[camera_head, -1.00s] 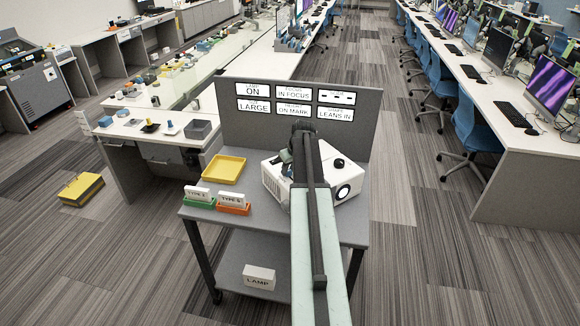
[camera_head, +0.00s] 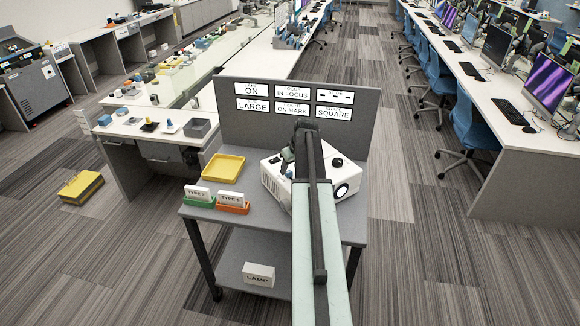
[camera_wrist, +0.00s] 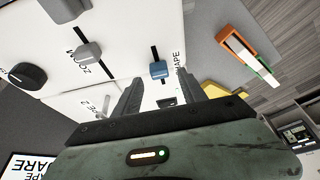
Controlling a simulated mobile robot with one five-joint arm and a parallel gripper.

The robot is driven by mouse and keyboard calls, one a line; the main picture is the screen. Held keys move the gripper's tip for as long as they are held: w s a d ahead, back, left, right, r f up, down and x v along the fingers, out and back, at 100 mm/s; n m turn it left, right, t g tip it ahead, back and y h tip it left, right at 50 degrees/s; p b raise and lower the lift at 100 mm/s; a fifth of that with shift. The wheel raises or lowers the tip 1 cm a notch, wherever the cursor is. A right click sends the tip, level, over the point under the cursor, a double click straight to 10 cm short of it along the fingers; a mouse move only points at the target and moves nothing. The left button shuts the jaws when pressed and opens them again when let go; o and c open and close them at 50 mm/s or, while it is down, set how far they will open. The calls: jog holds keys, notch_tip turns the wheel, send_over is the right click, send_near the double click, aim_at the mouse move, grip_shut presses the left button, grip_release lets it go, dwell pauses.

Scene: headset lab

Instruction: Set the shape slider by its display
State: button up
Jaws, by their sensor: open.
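A white projector box (camera_head: 272,177) stands on the grey cart, partly hidden by my arm. In the wrist view, its top (camera_wrist: 120,20) carries a blue slider knob (camera_wrist: 159,69) on a dark slot, beside lettering ending in "APE". My gripper (camera_wrist: 158,88) is open, with one finger on each side near the blue knob; I cannot tell whether either touches it. The shape display (camera_head: 334,113), lower right on the grey panel, reads SQUARE. It also shows at the lower left of the wrist view (camera_wrist: 33,166).
A grey zoom slider knob (camera_wrist: 89,53) and a black dial (camera_wrist: 28,75) are on the same box. A yellow tray (camera_head: 224,169) and green (camera_head: 199,202) and orange (camera_head: 232,208) card holders are on the cart's left. The upright panel (camera_head: 355,140) stands behind the box.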

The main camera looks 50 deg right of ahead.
jog(key=p+v, duration=0.4)
jog(key=v, duration=0.1)
jog(key=shift+s+a+r, duration=0.1)
jog(key=shift+r, duration=0.15)
